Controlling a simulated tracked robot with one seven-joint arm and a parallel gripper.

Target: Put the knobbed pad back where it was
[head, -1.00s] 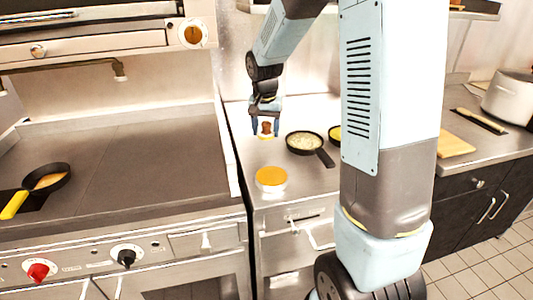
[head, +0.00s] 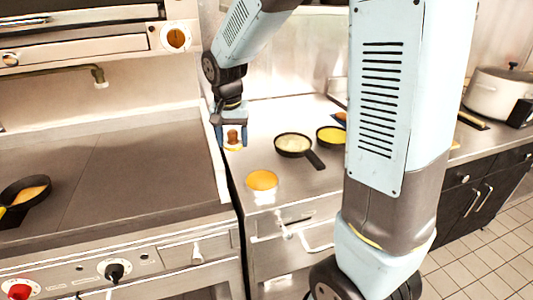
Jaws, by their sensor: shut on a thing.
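The knobbed pad, with a brown knob (head: 232,136) over a pale and orange base (head: 233,148), hangs between the fingers of my gripper (head: 231,137). The gripper points down and is shut on the knob. It is over the left part of the steel counter (head: 285,112), close to the griddle's right side wall. I cannot tell how far the pad is above the counter.
A round orange-topped item (head: 262,180) sits near the counter's front. A dark pan (head: 293,145) with pale contents and a yellow-filled pan (head: 331,136) stand to the right. The griddle (head: 120,175) lies left, with another pan (head: 25,192) at its far left.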

